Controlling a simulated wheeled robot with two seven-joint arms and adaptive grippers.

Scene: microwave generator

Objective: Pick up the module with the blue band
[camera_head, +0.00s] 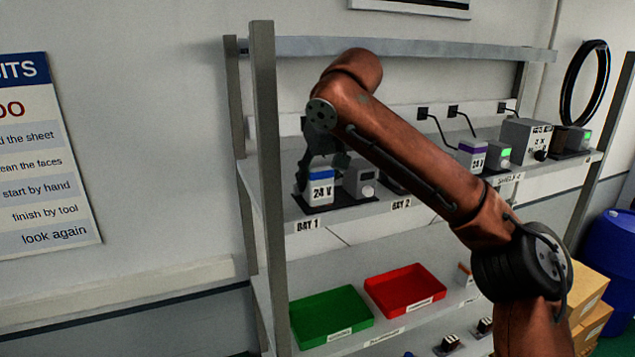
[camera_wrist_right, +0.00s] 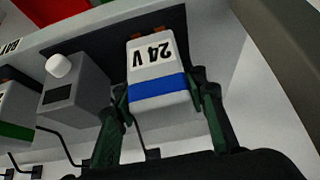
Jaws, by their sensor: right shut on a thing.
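The module with the blue band (camera_head: 321,185) is a white block marked 24 V. It stands on a dark mat at bay 1 of the upper shelf in the head view. In the right wrist view the module (camera_wrist_right: 159,75) sits between the two fingers of my right gripper (camera_wrist_right: 165,105), upside down in the picture. The right gripper is shut on its sides, near the blue band. In the head view my right gripper (camera_head: 320,150) comes down from above and behind the module, partly hidden by my arm. My left gripper is not in view.
A grey box with a knob (camera_head: 360,180) stands just right of the module. A purple-banded module (camera_head: 471,155) and a larger grey box (camera_head: 526,139) stand further right. A shelf post (camera_head: 265,150) rises close on the left. Green (camera_head: 331,318) and red (camera_head: 405,291) trays lie below.

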